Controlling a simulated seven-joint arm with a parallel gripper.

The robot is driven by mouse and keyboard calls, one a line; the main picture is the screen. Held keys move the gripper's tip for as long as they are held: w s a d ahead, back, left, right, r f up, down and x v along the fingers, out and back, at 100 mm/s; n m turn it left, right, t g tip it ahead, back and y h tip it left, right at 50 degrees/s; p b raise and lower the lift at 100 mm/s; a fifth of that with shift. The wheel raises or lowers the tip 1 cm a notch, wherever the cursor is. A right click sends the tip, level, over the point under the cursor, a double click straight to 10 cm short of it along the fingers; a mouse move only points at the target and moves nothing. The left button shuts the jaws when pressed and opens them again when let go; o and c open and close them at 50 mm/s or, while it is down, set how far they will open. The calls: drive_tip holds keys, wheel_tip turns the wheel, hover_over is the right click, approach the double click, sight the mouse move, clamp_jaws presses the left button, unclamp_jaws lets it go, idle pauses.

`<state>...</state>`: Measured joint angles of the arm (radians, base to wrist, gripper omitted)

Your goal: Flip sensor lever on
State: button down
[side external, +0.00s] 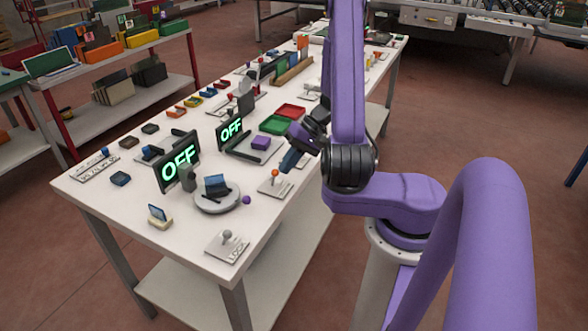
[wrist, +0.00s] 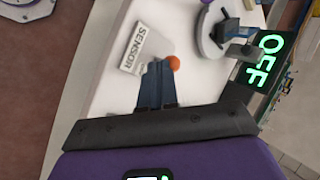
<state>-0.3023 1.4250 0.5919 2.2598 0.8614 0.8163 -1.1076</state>
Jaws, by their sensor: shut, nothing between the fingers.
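The sensor lever has an orange ball knob (side external: 275,173) and stands on a small white plate (side external: 275,187) near the table's right edge. In the wrist view the plate (wrist: 145,48) carries the printed word SENSOR, and the orange knob (wrist: 174,63) shows beside my fingertips. My gripper (side external: 289,161) has dark blue fingers, shut and empty, just right of and above the knob in the side view. In the wrist view the fingertips (wrist: 160,66) overlap the plate's lower edge; I cannot tell whether they touch the lever. The lever's shaft is mostly hidden there.
Two black displays read OFF in green, one nearer (side external: 180,162) and one farther (side external: 230,130). A round turntable (side external: 217,203) and a grey-knobbed lever plate (side external: 227,247) are nearer the camera. Green (side external: 275,125) and red (side external: 290,111) trays lie beyond. The white table (side external: 130,215) has bare patches.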

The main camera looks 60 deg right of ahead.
drive_tip(key=w+g, duration=0.2)
drive_tip(key=g, duration=0.1)
drive_tip(key=shift+w+r+m, duration=0.25)
drive_tip(key=shift+r+m, duration=0.15)
drive_tip(key=shift+s, duration=0.1)
drive_tip(key=shift+r, duration=0.2)
drive_tip(key=shift+r, duration=0.6)
drive_tip(key=v, duration=1.3)
drive_tip(key=shift+d+f, duration=0.15)
drive_tip(key=shift+d, duration=0.05)
